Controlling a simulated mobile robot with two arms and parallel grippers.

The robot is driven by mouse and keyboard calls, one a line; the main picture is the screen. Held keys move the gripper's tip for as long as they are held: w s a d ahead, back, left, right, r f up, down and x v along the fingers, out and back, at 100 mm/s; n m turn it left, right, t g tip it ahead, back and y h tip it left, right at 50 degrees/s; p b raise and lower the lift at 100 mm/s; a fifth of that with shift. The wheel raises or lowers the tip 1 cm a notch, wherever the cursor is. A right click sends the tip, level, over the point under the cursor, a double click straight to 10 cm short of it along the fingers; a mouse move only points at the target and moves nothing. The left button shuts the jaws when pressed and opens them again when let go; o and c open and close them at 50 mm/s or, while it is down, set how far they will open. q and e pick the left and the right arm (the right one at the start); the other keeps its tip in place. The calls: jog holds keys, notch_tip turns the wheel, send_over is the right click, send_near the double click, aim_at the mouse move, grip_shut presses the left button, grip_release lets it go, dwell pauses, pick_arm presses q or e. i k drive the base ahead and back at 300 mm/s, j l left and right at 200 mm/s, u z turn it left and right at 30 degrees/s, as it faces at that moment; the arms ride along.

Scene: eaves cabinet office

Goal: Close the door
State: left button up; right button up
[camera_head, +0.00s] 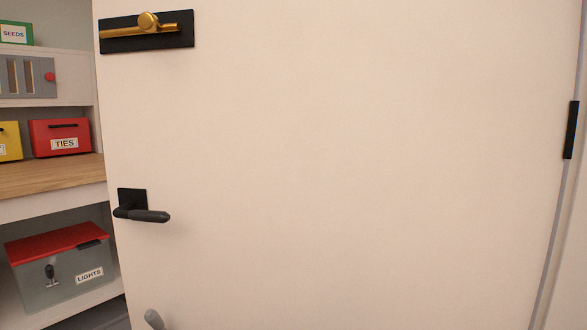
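A large cream door (350,180) fills most of the head view. A black hinge (571,130) shows near its right edge. A dark lever handle (143,213) on a black plate sits low near its left edge. A brass latch (148,23) on a black plate is at the upper left. The door stands open, as shelves show past its left edge. A small grey rounded piece (154,319) shows at the bottom edge; I cannot tell what it is. Neither of my grippers can be made out.
Left of the door are shelves with a green seeds box (15,33), a grey unit with a red knob (28,77), a yellow box (9,141), a red ties box (60,137) on a wooden board (50,176), and a grey lights box with red lid (62,268) below.

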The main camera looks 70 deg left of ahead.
aim_at(313, 164)
jog(key=k+u, duration=0.1)
jog(key=u, duration=0.3)
jog(key=k+j+u, duration=0.1)
jog(key=u, duration=0.3)
jog(key=j+u, duration=0.2)
jog(key=u, duration=0.25)
jog(key=k, duration=0.05)
